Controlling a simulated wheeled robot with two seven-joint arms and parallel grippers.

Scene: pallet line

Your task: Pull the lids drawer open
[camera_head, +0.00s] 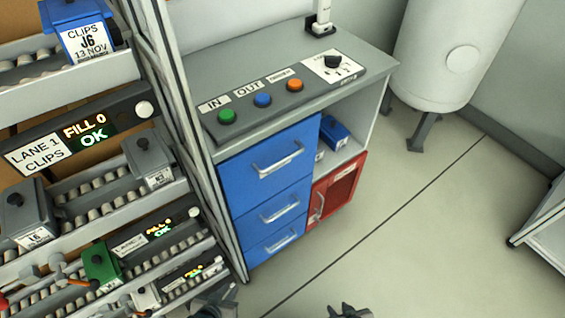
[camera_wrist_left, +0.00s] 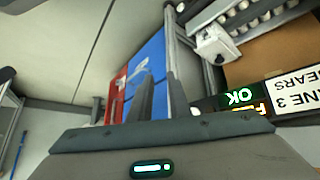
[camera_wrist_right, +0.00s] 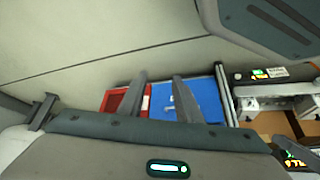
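Three blue drawers are stacked in the grey bench, each with a pale bar handle: top drawer (camera_head: 270,178), middle drawer (camera_head: 264,213) and bottom drawer (camera_head: 262,245). All look closed, and I can read no label telling which holds lids. Blue drawer fronts also show in the left wrist view (camera_wrist_left: 151,63) and right wrist view (camera_wrist_right: 204,95). My left gripper (camera_head: 213,300) is low at the bottom edge, apart from the drawers; its fingers (camera_wrist_left: 160,76) are open and empty. My right gripper (camera_head: 348,311) is at the bottom edge, right of the drawers; its fingers (camera_wrist_right: 160,76) are open and empty.
The rack of roller lanes (camera_head: 100,200) with its upright post stands close left of the drawers. A red door (camera_head: 336,190) is right of them, below a shelf holding blue boxes (camera_head: 334,132). Buttons sit on the benchtop (camera_head: 270,75). Floor (camera_head: 400,230) to the right is clear.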

